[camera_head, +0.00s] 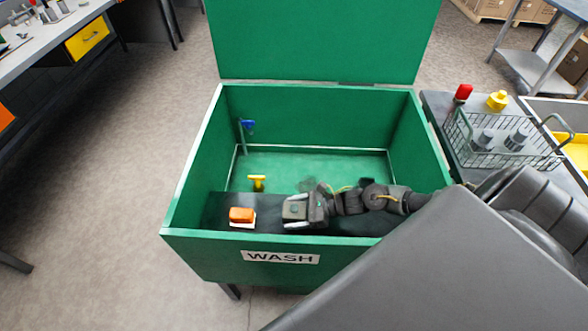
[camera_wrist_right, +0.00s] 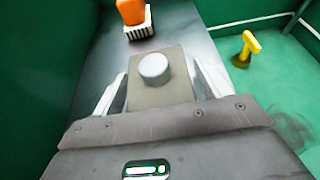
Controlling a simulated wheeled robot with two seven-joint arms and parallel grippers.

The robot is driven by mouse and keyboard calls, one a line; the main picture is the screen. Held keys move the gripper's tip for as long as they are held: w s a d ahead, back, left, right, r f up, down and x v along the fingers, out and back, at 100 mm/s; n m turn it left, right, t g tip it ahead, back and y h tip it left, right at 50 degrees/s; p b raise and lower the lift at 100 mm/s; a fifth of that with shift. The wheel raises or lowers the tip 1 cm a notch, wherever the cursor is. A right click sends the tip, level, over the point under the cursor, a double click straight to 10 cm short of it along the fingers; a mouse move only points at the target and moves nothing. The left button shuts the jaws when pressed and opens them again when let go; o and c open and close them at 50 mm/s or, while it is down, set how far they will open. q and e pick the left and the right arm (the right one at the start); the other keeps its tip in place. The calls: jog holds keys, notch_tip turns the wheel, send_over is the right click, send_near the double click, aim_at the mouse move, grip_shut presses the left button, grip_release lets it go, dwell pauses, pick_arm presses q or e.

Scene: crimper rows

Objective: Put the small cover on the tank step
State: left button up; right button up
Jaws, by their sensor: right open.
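The small cover (camera_wrist_right: 154,68), a grey-beige plate with a round pale knob, is at the dark step inside the green tank (camera_head: 201,140). The step (camera_head: 345,222) is a dark ledge along the tank's front wall. My right gripper (camera_head: 290,211) is low over the step and open. In the right wrist view its two pale fingers stand on either side of the cover, and no clear grip shows. The cover's underside is hidden, so I cannot tell how fully it rests on the step. My left gripper is out of view.
An orange-topped brush-like block (camera_head: 242,215) stands left of my gripper on the step. A yellow handle (camera_head: 257,182) and a blue-handled tap (camera_head: 247,125) are in the tank. The tank lid (camera_head: 320,40) stands open. A wire basket (camera_head: 500,145) with grey parts is outside, right.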

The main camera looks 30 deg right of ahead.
jog(key=shift+r, duration=0.15)
jog(key=shift+s+d, duration=0.15)
jog(key=shift+d, duration=0.1)
jog(key=v, duration=1)
jog(key=shift+s+d+r+b, duration=0.15)
jog(key=shift+s+b, duration=0.1)
jog(key=shift+b, duration=0.15)
jog(key=shift+s+d+r, duration=0.2)
jog(key=shift+d, duration=0.15)
